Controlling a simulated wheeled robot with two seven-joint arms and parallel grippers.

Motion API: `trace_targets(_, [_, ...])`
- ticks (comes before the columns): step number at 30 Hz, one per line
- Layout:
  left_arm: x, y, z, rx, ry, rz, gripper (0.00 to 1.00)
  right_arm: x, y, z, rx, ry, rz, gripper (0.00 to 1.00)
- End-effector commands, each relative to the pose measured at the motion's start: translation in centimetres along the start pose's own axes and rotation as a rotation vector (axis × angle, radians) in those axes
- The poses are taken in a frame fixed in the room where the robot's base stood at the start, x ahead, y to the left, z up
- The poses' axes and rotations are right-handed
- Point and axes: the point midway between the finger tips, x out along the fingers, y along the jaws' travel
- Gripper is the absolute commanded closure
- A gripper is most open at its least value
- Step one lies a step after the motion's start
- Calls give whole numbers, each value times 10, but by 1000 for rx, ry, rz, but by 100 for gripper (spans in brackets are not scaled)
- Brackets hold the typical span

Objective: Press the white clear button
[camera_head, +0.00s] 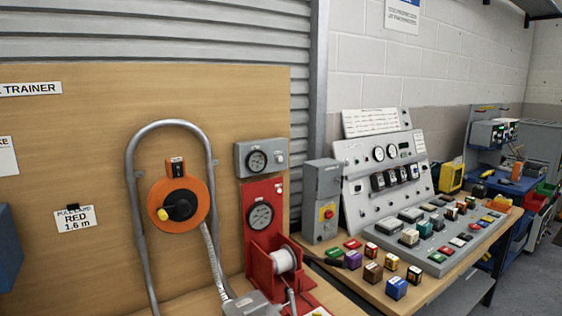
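No button can be read as the white clear button at this size. A grey gauge box (262,158) on the wooden board has small pale round buttons (280,158) to the right of its dial. Below it, a red panel (262,190) carries a second dial (260,217) and a small pale spot near its upper right. The sloped grey console (384,170) on the right bench also has dials, switches and small controls, too small to read. Neither of my grippers is in view.
A white spool (284,260) sits on a red bracket. Several coloured blocks, including a blue block (396,288), stand along the right bench's front.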

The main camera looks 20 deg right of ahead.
Motion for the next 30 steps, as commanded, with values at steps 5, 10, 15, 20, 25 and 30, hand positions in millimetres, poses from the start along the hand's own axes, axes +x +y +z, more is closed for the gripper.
trace_targets(5, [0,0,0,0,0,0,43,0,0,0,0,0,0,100])
trace_targets(10, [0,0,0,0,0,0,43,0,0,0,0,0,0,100])
trace_targets(15, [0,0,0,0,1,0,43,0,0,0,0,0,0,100])
trace_targets(20, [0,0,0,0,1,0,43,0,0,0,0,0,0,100])
trace_targets(25, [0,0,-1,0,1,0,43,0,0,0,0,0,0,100])
trace_targets(30, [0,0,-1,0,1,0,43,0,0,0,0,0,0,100])
